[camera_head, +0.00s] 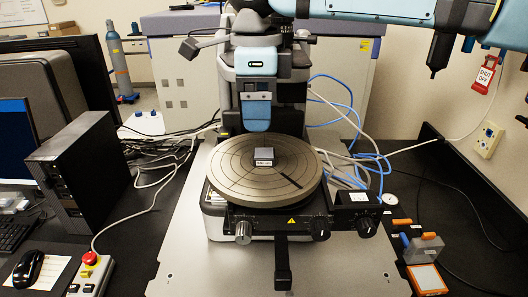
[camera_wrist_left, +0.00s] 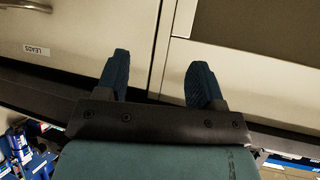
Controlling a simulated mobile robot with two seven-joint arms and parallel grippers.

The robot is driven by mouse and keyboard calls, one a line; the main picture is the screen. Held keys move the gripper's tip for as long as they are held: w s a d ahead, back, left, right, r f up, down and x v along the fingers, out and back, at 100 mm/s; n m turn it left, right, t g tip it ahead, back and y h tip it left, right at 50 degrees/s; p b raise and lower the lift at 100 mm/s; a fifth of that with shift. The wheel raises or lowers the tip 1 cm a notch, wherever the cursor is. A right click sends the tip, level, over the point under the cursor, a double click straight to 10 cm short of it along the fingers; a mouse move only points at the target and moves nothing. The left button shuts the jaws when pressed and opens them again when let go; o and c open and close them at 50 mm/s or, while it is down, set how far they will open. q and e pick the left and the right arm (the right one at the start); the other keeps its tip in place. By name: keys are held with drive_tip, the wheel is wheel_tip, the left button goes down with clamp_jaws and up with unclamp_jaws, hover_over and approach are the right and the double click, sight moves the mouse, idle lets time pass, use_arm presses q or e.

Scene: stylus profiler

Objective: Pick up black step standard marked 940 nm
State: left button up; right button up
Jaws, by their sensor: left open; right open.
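A small dark block with a lighter grey top (camera_head: 264,155) sits near the middle of the round stage (camera_head: 225,180) in the head view. A pale strip shows on its front, too small to read, so I cannot confirm a 940 nm mark. My right gripper (camera_head: 257,125) points down above the back of the stage, behind and above the block and apart from it. Its fingers overlap edge-on from here; it is open, with nothing seen in it. My left gripper (camera_wrist_left: 158,65) is open and empty in the left wrist view, in front of pale cabinet fronts.
The profiler's column stands behind the stage, with knobs (camera_head: 320,228) along its front. A grey box with orange and blue pieces (camera_head: 424,248) and an orange-edged item (camera_head: 426,278) lie at right. A computer tower (camera_head: 82,175) and red stop button (camera_head: 90,258) are at left.

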sight(262, 153)
wheel_tip(262, 153, down, 3)
drive_tip(key=shift+w+r, duration=0.1)
drive_tip(key=f, duration=0.1)
drive_tip(key=f+p, duration=0.2)
drive_tip(key=f, duration=0.1)
drive_tip(key=shift+w+d+f, duration=0.1)
drive_tip(key=shift+w+d, duration=0.05)
drive_tip(key=shift+d, duration=0.2)
drive_tip(key=shift+f, duration=0.6)
drive_tip(key=c, duration=1)
